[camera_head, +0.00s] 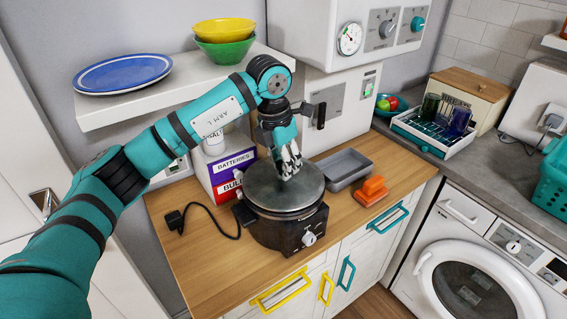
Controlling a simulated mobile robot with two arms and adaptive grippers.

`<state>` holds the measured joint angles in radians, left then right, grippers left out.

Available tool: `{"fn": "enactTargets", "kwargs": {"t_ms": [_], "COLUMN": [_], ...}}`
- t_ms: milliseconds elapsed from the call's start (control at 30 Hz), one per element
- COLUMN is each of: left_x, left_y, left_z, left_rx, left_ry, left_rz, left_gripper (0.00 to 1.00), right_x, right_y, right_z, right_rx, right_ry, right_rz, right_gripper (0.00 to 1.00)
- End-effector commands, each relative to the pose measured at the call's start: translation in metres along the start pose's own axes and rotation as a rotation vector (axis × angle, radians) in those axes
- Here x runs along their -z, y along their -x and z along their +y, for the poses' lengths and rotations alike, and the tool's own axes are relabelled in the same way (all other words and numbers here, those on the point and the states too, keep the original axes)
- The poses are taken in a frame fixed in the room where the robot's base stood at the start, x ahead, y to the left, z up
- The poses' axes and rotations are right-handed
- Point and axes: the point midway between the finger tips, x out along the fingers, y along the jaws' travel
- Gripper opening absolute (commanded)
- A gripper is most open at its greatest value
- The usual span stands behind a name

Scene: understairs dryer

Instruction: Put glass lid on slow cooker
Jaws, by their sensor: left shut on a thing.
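The slow cooker (272,235) is a dark, round pot with a pale knob on its front, standing on the wooden counter. The round, grey-looking glass lid (262,193) lies over the top of the cooker and looks about level. I cannot tell whether its rim is fully seated. My left gripper (289,172) points down at the middle of the lid and is shut on the lid's handle, which the fingers hide. My right gripper is not in view.
A grey tray (343,168) and an orange object (371,190) stand right of the cooker. Left are a black cord (212,212) and a batteries box (233,172). A white shelf (110,112) with a blue plate (122,73) and bowls (224,30) is above. The front left counter is clear.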

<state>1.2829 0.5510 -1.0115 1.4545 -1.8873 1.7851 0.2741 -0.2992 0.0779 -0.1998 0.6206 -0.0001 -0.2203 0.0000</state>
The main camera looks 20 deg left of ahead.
Motion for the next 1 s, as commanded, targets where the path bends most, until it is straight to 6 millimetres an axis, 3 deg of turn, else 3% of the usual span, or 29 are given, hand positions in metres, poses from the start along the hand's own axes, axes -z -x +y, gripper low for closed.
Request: {"fn": "enactTargets", "kwargs": {"t_ms": [967,1000], "left_x": [-0.0002,-0.0002], "left_y": [-0.0004,-0.0004], "left_z": [0.0001,0.0001], "left_rx": [0.000,0.000], "left_ry": [0.000,0.000], "left_rz": [-0.002,-0.002], "left_gripper": [0.00,0.28], "right_x": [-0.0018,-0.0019], "right_y": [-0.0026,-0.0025], "right_z": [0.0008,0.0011], "right_rx": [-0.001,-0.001], "right_ry": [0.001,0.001], "right_rz": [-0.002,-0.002], "right_gripper": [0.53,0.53]}}
